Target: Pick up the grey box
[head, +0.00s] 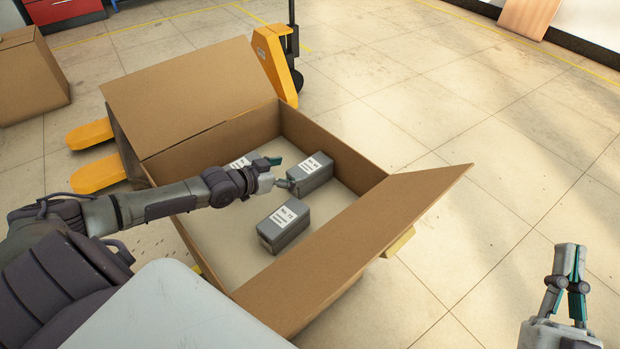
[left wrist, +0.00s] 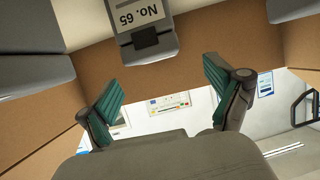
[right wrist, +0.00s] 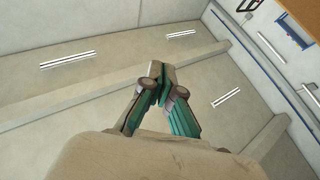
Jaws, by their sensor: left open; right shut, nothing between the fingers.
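Grey boxes with white labels lie inside an open cardboard box (head: 235,262). One grey box (head: 312,176) is at the far right inside; a second grey box (head: 284,226) is nearer. A third (head: 238,163) is mostly hidden behind my left arm. My left gripper (head: 279,172) is open and empty inside the carton, just left of the far-right box. In the left wrist view, a grey box marked No. 65 (left wrist: 147,35) shows ahead, between and beyond the open fingers (left wrist: 163,90). My right gripper (head: 571,250) is shut and empty, right of the carton; its closed fingers show in the right wrist view (right wrist: 160,75).
The carton's raised flaps (head: 205,90) (head: 385,235) and walls surround my left gripper. A yellow pallet jack (head: 275,58) stands behind the carton. Another cardboard box (head: 30,78) is at the far left. The floor to the right is clear.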

